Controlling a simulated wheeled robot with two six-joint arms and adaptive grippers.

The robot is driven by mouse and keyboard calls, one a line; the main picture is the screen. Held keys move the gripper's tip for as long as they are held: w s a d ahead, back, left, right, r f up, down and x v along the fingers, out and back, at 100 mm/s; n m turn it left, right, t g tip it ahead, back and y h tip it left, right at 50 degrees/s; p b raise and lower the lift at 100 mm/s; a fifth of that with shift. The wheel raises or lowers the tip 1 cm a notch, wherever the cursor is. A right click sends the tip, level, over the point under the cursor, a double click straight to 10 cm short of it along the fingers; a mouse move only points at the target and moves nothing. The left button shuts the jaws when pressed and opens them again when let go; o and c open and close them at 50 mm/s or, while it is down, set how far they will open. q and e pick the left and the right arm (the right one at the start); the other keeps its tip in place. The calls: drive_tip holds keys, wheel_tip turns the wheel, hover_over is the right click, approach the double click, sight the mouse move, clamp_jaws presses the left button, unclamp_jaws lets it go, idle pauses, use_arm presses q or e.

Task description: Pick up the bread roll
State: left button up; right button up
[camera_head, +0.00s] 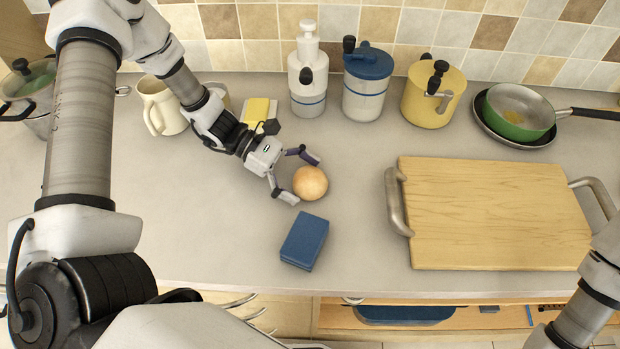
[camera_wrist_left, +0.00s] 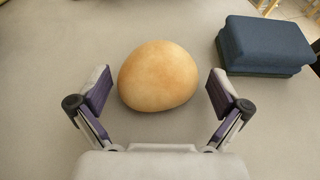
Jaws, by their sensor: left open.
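The bread roll (camera_head: 310,182) is round and golden brown and rests on the grey counter. In the left wrist view the roll (camera_wrist_left: 158,75) lies ahead of the palm, near the middle. My left gripper (camera_head: 301,176) is open, with one finger on the far side of the roll and one on the near side. In the left wrist view the left gripper (camera_wrist_left: 158,96) shows a gap between each fingertip and the roll. My right arm shows at the right edge, but its gripper is not in view.
A blue block (camera_head: 304,241) lies just in front of the roll; the wrist view shows it too (camera_wrist_left: 264,46). A wooden board (camera_head: 490,215) with metal handles lies to the right. Canisters, including a blue-lidded one (camera_head: 366,82), stand along the tiled wall. A cream mug (camera_head: 160,105) stands behind my left arm.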

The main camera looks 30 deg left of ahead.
use_arm(q)
drive_tip(key=shift+w+d+f, duration=0.3)
drive_tip(key=shift+w+d, duration=0.05)
drive_tip(key=shift+d, duration=0.15)
drive_tip(key=shift+s+r, duration=0.1)
drive_tip(key=shift+s, duration=0.2)
drive_tip(key=c, duration=0.5)
drive_tip(key=shift+a, duration=0.1)
drive_tip(key=c, duration=0.5)
